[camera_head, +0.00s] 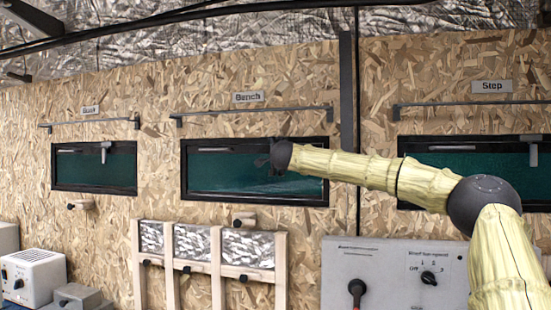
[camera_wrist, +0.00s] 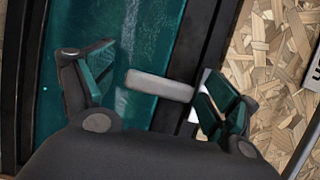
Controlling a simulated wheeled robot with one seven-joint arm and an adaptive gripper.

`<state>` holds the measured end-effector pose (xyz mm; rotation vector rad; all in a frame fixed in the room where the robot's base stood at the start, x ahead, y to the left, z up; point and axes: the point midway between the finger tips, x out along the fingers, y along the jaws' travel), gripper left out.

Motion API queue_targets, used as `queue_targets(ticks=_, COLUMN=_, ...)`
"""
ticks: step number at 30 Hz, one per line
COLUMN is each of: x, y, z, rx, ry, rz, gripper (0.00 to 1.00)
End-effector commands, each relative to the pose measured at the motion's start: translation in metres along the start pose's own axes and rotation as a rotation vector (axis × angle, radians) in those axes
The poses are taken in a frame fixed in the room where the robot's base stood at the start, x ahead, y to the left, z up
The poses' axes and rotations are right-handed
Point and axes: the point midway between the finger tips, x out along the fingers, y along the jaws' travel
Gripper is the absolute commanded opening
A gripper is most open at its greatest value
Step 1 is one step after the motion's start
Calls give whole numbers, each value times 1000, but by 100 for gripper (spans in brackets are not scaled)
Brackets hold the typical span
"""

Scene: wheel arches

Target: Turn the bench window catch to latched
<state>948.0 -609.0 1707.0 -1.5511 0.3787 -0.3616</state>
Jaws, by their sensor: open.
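The Bench window (camera_head: 225,178) is a dark-framed pane of green glass under the label "Bench" (camera_head: 247,97). Its catch is hidden behind my gripper (camera_head: 270,160) in the head view. In the wrist view the catch (camera_wrist: 160,85) is a plain grey bar. It reaches from a pale base on the dark frame out over the glass. The catch lies between the fingers. I cannot tell whether either finger touches it.
Similar windows stand to the left (camera_head: 75,168) and to the right under "Step" (camera_head: 470,172), each with its own catch. A rail (camera_head: 250,113) runs above the Bench window. A wooden rack (camera_head: 215,255) and a grey control panel (camera_head: 390,270) stand below.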

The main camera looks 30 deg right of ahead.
Motion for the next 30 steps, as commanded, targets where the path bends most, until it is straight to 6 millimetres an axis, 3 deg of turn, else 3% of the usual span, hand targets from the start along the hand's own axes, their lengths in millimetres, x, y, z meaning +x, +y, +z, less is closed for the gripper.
queue_targets(ticks=5, x=-1, y=-1, z=0, rx=1, ry=0, rz=-1, gripper=88)
queue_targets(ticks=11, x=-16, y=-1, z=-1, rx=1, ry=0, rz=-1, gripper=88)
queue_targets(ticks=30, x=-106, y=0, z=-1, rx=1, ry=-1, rz=0, gripper=88)
